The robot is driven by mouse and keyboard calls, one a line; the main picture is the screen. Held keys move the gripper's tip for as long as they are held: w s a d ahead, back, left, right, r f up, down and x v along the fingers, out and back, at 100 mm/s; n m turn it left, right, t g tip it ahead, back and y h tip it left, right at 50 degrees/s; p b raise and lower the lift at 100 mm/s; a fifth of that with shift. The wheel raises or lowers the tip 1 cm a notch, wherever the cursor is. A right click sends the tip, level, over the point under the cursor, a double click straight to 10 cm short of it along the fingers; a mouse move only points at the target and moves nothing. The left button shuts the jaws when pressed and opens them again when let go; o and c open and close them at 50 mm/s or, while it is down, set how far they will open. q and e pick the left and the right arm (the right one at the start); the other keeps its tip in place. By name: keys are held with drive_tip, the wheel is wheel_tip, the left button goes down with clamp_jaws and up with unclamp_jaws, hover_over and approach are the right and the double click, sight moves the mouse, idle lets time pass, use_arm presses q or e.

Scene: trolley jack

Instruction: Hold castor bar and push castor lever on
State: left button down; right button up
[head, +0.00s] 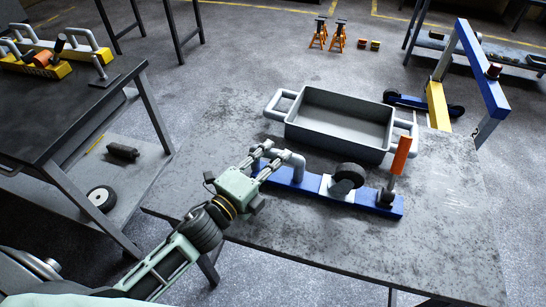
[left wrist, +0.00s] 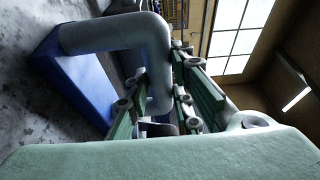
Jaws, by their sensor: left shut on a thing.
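A blue castor unit (head: 384,207) lies on the near table, with a black castor wheel (head: 347,177) in its middle. At its left end stands the grey bent castor bar (head: 297,162), which also shows large in the left wrist view (left wrist: 110,32). At its right end the castor lever (head: 402,155), with an orange grip, stands nearly upright, leaning slightly right. My left gripper (head: 272,162) is shut on the castor bar; in the wrist view its green fingers (left wrist: 160,115) lie around the bar's downward leg. My right gripper is not in view.
A grey tray (head: 338,146) with side handles stands right behind the castor unit. The table (head: 300,239) is clear in front and at right. A dark bench (head: 60,105) with yellow castor units stands left. Orange jack stands (head: 338,36) are on the far floor.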

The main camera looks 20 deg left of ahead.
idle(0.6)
use_arm(q)
drive_tip(key=shift+s+f, duration=0.1)
drive_tip(key=shift+f, duration=0.3)
